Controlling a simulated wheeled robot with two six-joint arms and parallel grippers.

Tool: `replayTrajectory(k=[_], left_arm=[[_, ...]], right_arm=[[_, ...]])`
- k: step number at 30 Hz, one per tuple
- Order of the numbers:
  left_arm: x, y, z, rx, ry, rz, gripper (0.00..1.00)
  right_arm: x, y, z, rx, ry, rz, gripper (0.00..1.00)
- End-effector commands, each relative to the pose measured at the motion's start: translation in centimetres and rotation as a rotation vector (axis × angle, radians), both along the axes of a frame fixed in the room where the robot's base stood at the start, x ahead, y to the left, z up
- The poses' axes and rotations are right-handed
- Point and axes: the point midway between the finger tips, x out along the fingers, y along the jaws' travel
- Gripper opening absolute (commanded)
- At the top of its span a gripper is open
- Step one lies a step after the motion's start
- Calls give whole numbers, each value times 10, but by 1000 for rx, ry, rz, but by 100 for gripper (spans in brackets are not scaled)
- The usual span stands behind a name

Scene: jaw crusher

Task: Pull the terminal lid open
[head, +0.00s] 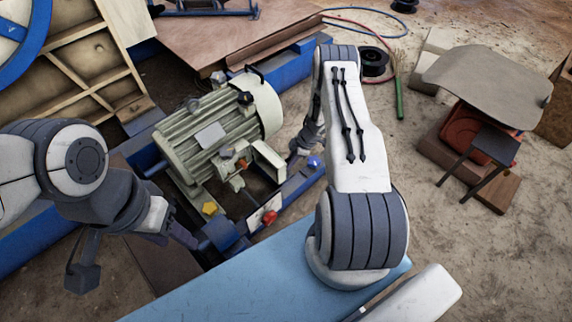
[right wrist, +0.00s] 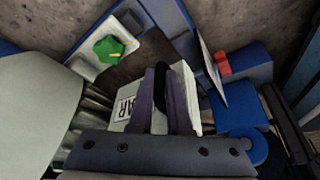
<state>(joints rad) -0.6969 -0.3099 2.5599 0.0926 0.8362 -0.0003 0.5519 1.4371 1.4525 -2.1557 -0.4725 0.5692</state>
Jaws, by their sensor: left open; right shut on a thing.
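The grey-green motor (head: 205,132) stands on a blue frame in the head view. The pale terminal lid (head: 268,158) shows on its right side, by the small terminal box. My right gripper (head: 297,150) is beside the lid, mostly hidden by my right arm. How deep the grip goes is hidden. My left gripper (head: 136,258) is open and empty, in front of the motor and to the left.
A red knob (head: 270,216), a yellow knob (head: 209,208) and a blue knob (head: 314,162) sit around the motor's base. A green knob (right wrist: 108,48) is beyond the lid in the wrist view. A wheel (head: 20,40) stands at left. The floor at right is partly clear.

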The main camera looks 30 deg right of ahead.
Motion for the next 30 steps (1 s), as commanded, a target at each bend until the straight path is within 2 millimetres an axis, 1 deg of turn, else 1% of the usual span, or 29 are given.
replayTrajectory(k=[1,6,18,19,21,30], left_arm=[[0,0,-1,0,0,0,50],[0,0,-1,0,0,0,50],[0,0,-1,0,0,0,50],[0,0,-1,0,0,0,50],[0,0,-1,0,0,0,50],[0,0,-1,0,0,0,50]], right_arm=[[4,0,1,3,-5,-1,0],[4,-3,1,4,-5,-2,0],[5,-2,2,7,-6,-1,0],[5,-2,2,7,-6,-1,23],[5,-2,2,6,-6,0,45],[1,-6,2,4,-4,-4,45]])
